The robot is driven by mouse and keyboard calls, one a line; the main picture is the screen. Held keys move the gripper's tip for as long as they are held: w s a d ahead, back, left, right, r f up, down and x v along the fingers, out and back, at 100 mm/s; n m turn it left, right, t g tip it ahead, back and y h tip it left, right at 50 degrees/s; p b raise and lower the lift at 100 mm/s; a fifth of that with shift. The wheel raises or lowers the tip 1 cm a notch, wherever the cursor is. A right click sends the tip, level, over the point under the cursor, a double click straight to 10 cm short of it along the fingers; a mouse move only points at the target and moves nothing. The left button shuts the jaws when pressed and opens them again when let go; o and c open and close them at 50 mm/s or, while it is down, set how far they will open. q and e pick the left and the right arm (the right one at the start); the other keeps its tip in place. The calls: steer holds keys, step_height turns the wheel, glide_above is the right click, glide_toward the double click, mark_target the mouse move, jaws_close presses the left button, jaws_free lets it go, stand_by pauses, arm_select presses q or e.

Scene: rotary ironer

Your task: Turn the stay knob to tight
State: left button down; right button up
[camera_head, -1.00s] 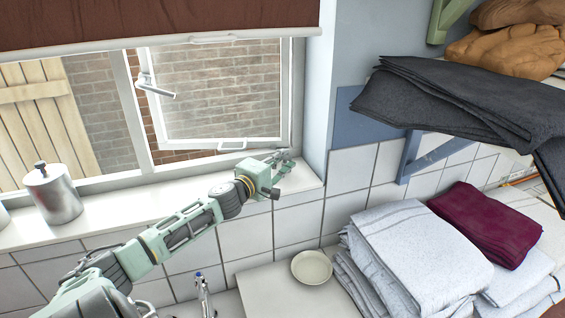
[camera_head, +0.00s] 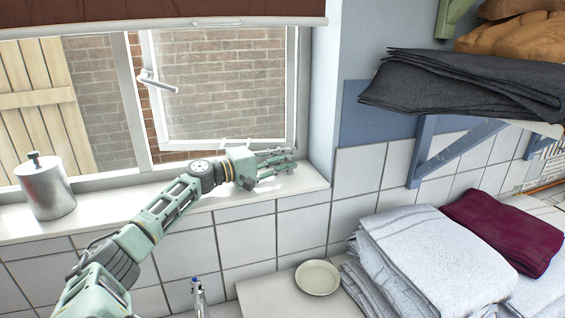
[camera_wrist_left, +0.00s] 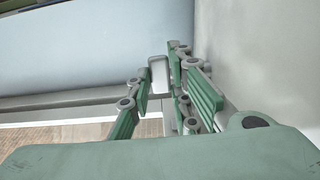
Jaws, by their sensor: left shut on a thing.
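The stay knob (camera_wrist_left: 158,75) shows in the left wrist view as a small pale grey block between my finger pads, by the window frame's corner. My left gripper (camera_wrist_left: 164,88) is shut on it, one finger on each side. In the head view my left gripper (camera_head: 278,161) lies over the sill at the window's lower right corner, and its fingers hide the knob there. A metal stay bar (camera_head: 236,143) runs along the bottom of the casement (camera_head: 222,85), just left of the gripper. The knob's setting cannot be read. My right gripper is not in view.
A metal canister (camera_head: 46,188) stands on the sill (camera_head: 110,208) at left. The wall (camera_head: 325,85) is close to the right of my gripper. Below are a tap (camera_head: 199,292), a pale dish (camera_head: 317,277) and folded towels (camera_head: 425,255). A bracketed shelf holds dark cloth (camera_head: 455,85).

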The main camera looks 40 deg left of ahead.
arm_select(q)
steer(key=c, duration=1.6)
jaws_free()
steer(key=shift+w+a, duration=0.1)
steer(key=v, duration=1.2)
